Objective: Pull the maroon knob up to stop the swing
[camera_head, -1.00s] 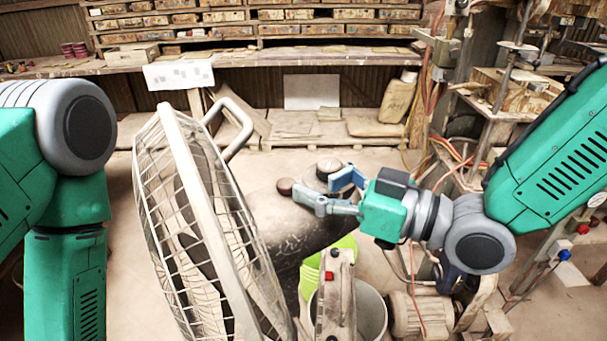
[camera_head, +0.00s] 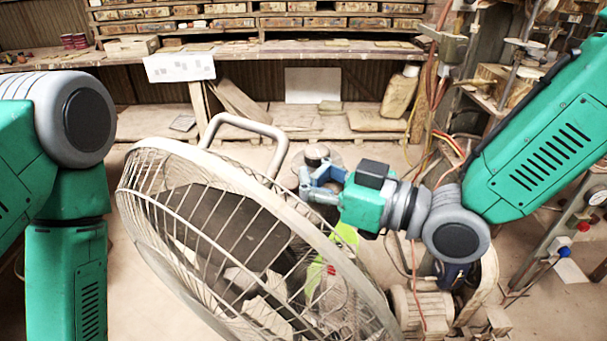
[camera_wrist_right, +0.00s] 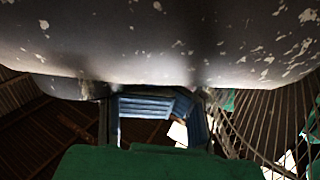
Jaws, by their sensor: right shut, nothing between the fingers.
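The caged fan (camera_head: 215,230) has its wire front turned towards me in the head view, tilted, with a bent tube handle (camera_head: 245,125) at its top. The maroon knob does not show in either view now; the fan's cage or my gripper may hide it. My right gripper (camera_head: 308,184), with blue fingers, is just behind the upper right rim of the cage. It is shut and holds nothing. In the right wrist view its blue fingers (camera_wrist_right: 172,110) lie close under the dark, paint-flecked motor housing (camera_wrist_right: 150,45); contact cannot be told. My left gripper is out of view.
A workbench with shelves of boxes (camera_head: 270,22) runs along the back. A grey motor (camera_head: 425,308) stands on the floor at lower right, with hoses near it. Lime-green and red parts show through the cage. A machine stand (camera_head: 560,235) is at the right.

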